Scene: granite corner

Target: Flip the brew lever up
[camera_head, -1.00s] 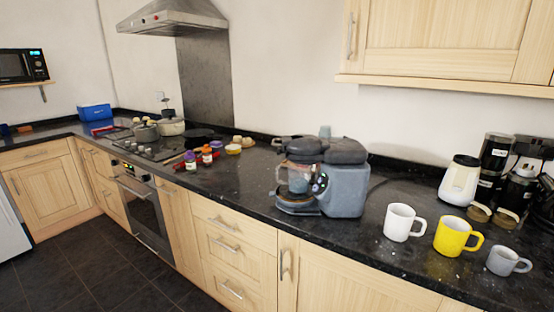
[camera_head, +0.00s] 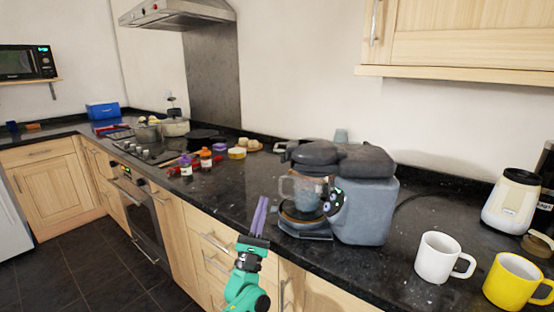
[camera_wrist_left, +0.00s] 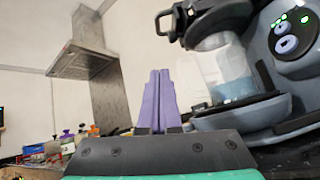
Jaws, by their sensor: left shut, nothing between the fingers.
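The grey coffee machine (camera_head: 364,210) stands on the black counter, with a dark lid on top. A clear glass carafe (camera_head: 303,193) sits in its bay, and round buttons show on its front. I cannot clearly make out the brew lever. My left gripper (camera_head: 259,216), with purple fingers, is shut and empty, pointing up just left of the machine at the counter's front edge. In the left wrist view the shut fingers (camera_wrist_left: 160,98) stand left of the carafe (camera_wrist_left: 226,68) and apart from the machine. My right gripper is not in view.
A white mug (camera_head: 437,258) and a yellow mug (camera_head: 513,281) stand right of the machine. Small jars (camera_head: 205,158) and pots (camera_head: 172,127) are farther left. An upper cupboard (camera_head: 460,45) hangs at the right. The counter between jars and machine is mostly clear.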

